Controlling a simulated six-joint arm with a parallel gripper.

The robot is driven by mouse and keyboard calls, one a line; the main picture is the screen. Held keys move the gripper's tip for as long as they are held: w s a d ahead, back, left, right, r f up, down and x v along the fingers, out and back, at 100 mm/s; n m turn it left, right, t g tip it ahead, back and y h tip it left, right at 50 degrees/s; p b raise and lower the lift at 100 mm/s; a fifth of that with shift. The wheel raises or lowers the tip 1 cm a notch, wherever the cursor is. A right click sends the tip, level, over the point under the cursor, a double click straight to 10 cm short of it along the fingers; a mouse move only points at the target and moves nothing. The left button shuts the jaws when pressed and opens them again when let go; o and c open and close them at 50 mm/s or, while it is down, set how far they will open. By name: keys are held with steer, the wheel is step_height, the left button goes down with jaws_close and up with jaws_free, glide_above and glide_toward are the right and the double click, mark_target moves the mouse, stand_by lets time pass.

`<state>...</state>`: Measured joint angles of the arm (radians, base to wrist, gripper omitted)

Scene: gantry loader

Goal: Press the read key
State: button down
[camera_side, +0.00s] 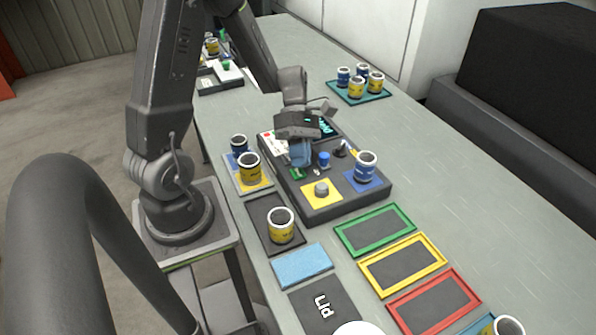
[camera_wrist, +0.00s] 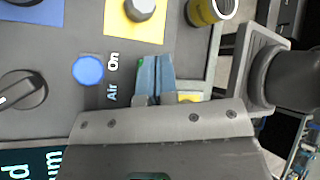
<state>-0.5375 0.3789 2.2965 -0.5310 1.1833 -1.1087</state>
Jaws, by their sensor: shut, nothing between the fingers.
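The dark control panel (camera_side: 338,203) stands on the bench. A small green key (camera_side: 297,174) is on its near left part, and a sliver of green (camera_wrist: 141,62) shows beside my fingertips in the wrist view. Its label cannot be read, so I cannot tell whether it is the read key. My gripper (camera_side: 300,162) is shut and empty, with blue fingers pointing down over the panel beside the green key. In the wrist view the fingertips (camera_wrist: 155,58) lie side by side and hide part of the panel. Contact cannot be told.
A blue button (camera_side: 323,159) and a black rotary switch (camera_side: 340,149) are right of my gripper. A grey knob (camera_side: 321,189) sits on a yellow square. A blue-banded can (camera_side: 366,167) stands on the blue square. Cans (camera_side: 249,168) stand left; coloured frames (camera_side: 375,229) lie in front.

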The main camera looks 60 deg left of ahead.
mark_target(300, 172)
steer(key=shift+r, duration=2.5)
steer(key=s+d+r+m+t+y, duration=0.3)
steer(key=r+m, duration=0.3)
steer(key=m, duration=0.5)
steer(key=s+d+r+m+t+y, duration=0.3)
steer(key=r+m+t+y, duration=0.2)
steer(key=m, duration=0.7)
steer(key=shift+s+d+r+y, duration=0.35)
steer(key=shift+s+d+y, duration=0.05)
